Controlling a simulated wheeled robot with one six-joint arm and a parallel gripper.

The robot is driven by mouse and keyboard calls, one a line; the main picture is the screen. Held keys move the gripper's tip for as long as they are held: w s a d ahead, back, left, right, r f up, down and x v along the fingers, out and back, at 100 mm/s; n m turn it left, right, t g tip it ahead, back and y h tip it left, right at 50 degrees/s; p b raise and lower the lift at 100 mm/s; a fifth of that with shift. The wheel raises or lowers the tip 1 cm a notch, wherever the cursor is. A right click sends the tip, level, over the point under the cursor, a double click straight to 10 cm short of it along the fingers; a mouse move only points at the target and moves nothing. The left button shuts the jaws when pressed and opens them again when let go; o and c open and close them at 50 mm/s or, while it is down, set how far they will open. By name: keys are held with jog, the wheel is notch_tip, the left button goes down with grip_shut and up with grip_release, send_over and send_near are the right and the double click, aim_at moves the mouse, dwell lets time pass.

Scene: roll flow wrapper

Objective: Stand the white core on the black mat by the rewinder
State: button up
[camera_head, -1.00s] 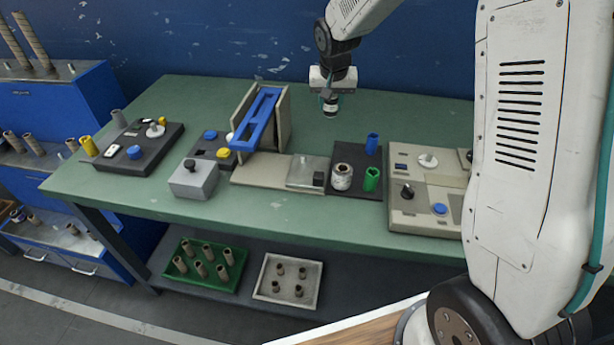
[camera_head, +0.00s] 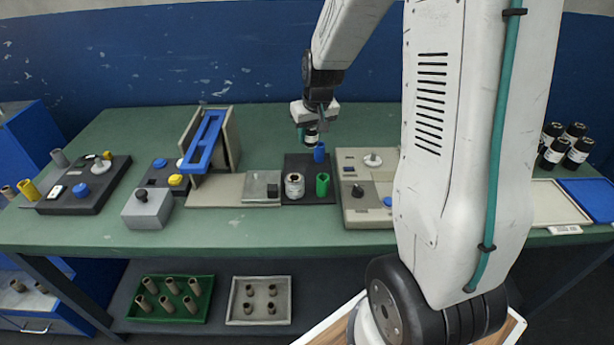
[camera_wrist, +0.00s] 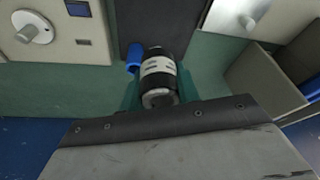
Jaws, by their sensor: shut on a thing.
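My gripper (camera_head: 310,136) is shut on a cylinder with black ends and a white band (camera_wrist: 158,68), held between its teal fingers in the wrist view. I cannot tell whether this is the white core. The black mat (camera_head: 294,164) lies on the green table beside the rewinder. On it stand a whitish, dark-marked roll (camera_head: 295,186), a blue core (camera_head: 319,153) and a green core (camera_head: 322,184). My gripper is above the mat's back edge, near the blue core. In the wrist view the blue core (camera_wrist: 132,60) shows just left of the held cylinder, which hides part of the mat.
A beige machine with knobs (camera_head: 355,208) stands right of the mat. A beige base with a blue frame (camera_head: 205,140) stands left. Several black bottles (camera_head: 553,153) and a white tray (camera_head: 555,203) are at the far right. The table behind the mat is clear.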

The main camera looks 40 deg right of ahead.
aim_at(318, 172)
jog(key=f, duration=0.3)
jog(key=s+d+f, duration=0.1)
jog(key=f, duration=0.3)
jog(key=s+d+f, duration=0.1)
jog(key=f, duration=0.2)
jog(key=shift+s+f, duration=0.15)
jog(key=shift+f, duration=0.1)
jog(key=o, duration=1)
jog(key=shift+o, duration=0.2)
